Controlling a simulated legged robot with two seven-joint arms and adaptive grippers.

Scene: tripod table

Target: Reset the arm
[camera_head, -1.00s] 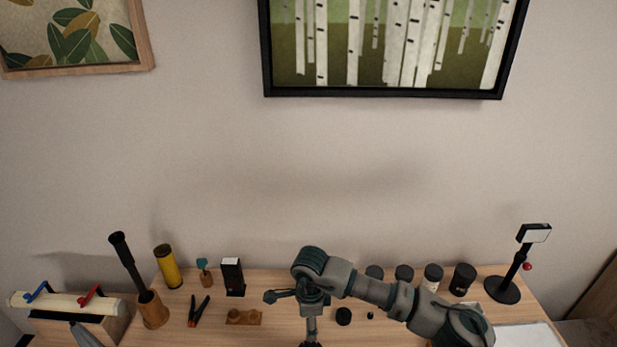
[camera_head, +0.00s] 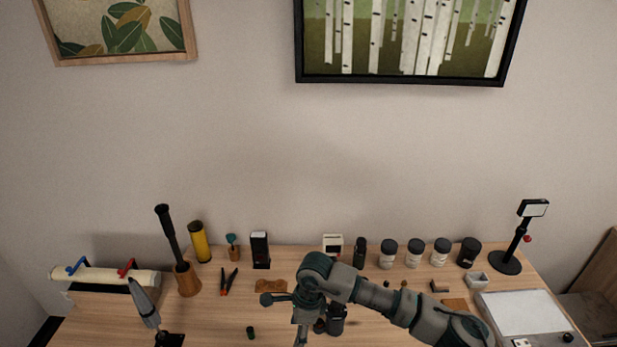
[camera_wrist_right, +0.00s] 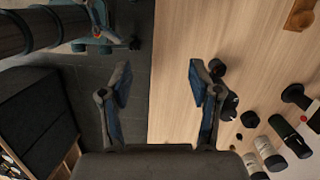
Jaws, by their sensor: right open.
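My right arm comes in from the lower right in the head view and bends down over the front of the table. My right gripper (camera_wrist_right: 160,72) shows clearly in the wrist view. Its two fingers stand apart with nothing between them, over the table's front edge and the dark floor. In the head view its fingers are mostly hidden by the arm and cut off by the bottom edge. The wooden table (camera_head: 215,325) lies below.
Near the right arm are a dark jar (camera_head: 336,318) and a small black cylinder (camera_head: 250,332). Lidded jars (camera_head: 414,254) line the back. A lamp-like stand (camera_head: 506,262) is at back right. A wooden holder (camera_head: 187,280) and a white roll (camera_head: 105,276) are at left.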

